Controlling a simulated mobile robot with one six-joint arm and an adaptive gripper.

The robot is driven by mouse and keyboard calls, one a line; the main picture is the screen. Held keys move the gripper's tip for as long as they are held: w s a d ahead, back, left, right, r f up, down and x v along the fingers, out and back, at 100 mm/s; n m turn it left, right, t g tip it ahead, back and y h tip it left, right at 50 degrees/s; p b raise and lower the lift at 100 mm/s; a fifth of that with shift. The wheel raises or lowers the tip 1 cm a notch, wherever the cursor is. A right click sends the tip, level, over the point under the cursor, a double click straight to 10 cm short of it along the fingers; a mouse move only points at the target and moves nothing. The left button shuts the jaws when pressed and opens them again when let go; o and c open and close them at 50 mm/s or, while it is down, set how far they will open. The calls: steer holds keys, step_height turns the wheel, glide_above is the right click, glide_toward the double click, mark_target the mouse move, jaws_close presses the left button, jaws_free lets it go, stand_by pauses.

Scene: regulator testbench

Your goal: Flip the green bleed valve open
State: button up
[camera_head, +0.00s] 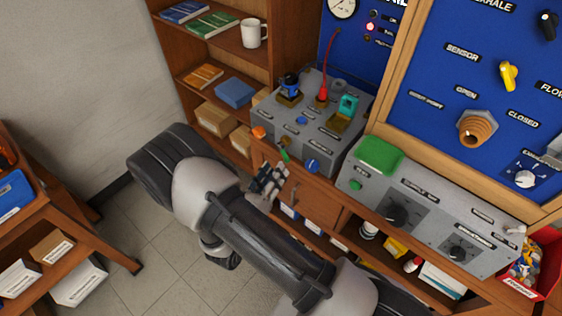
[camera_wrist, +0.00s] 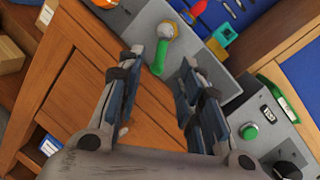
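The green bleed valve (camera_head: 285,155) is a small green lever on the front face of the grey testbench box, between an orange knob and a blue knob. In the wrist view its green handle (camera_wrist: 158,57) hangs from a brass-coloured body (camera_wrist: 167,30). My gripper (camera_head: 277,172) is just in front of and below the lever in the head view. In the wrist view my gripper (camera_wrist: 163,62) has its two fingers spread wide, with the lever showing in the gap beyond them. No contact with the lever shows, and nothing is held.
The grey testbench box (camera_head: 262,118) carries a blue fitting, a red probe and a teal part on top. The orange knob (camera_head: 259,132) and blue knob (camera_head: 312,165) flank the lever closely. A second grey box (camera_head: 357,203) stands at right. The wooden cabinet (camera_wrist: 88,95) lies below.

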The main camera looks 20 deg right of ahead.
mark_target(284, 154)
steer(key=shift+b+x, duration=0.4)
steer(key=shift+x, duration=2.35)
steer(key=shift+c, duration=0.4)
jaws_close()
